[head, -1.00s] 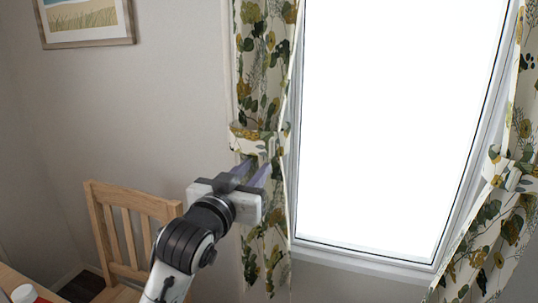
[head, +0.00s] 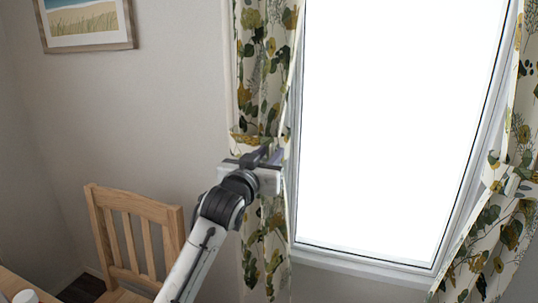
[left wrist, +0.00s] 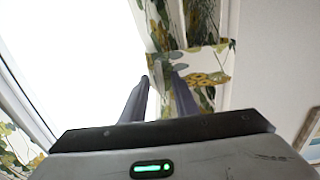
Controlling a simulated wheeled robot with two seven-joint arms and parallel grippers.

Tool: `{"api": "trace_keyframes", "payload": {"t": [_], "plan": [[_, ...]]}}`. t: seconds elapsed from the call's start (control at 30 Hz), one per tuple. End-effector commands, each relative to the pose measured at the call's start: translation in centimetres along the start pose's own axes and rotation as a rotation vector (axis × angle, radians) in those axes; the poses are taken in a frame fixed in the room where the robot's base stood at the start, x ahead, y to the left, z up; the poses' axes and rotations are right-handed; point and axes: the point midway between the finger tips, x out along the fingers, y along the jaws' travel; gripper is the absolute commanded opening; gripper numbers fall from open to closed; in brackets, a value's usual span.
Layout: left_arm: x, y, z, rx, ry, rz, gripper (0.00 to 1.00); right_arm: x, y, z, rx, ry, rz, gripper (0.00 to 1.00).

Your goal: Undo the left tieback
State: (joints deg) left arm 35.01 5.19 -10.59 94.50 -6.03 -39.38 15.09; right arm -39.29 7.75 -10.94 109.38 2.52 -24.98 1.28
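The left tieback (head: 243,143) is a floral band around the left curtain (head: 262,70), still wrapped across it. My left gripper (head: 272,152) is in front of the band's right part and hides some of it. In the left wrist view the tieback (left wrist: 208,66) runs across the curtain beyond the fingers. There my left gripper (left wrist: 163,80) has its two fingers apart, with nothing seen held between them. One fingertip overlaps the band and the other is near its window-side end. I cannot tell whether they touch it. My right gripper is not in view.
The bright window (head: 395,120) is right of the left curtain. The right curtain (head: 500,225) has its own tieback (head: 497,175). A wooden chair (head: 135,230) stands at lower left, and a framed picture (head: 85,22) hangs above. Bare wall lies between.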

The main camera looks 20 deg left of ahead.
Motion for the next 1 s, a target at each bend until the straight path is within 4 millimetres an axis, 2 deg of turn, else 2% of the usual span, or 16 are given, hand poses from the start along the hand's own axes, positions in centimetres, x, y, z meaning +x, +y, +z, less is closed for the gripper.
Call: {"api": "trace_keyframes", "payload": {"t": [0.1, 0.27, 0.3, 1.0], "plan": [[-0.02, 0.02, -0.01, 0.0, 0.0, 0.0, 0.27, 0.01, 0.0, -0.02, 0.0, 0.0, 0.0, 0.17], [-0.03, 0.01, 0.0, 0.0, 0.0, 0.0, 0.02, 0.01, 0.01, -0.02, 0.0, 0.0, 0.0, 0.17], [-0.03, 0.01, 0.0, 0.0, 0.0, 0.0, 0.0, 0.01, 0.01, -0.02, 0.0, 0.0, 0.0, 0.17], [-0.04, 0.0, 0.04, 0.0, -0.001, 0.0, 0.0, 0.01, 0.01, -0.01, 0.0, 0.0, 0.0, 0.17]]}}
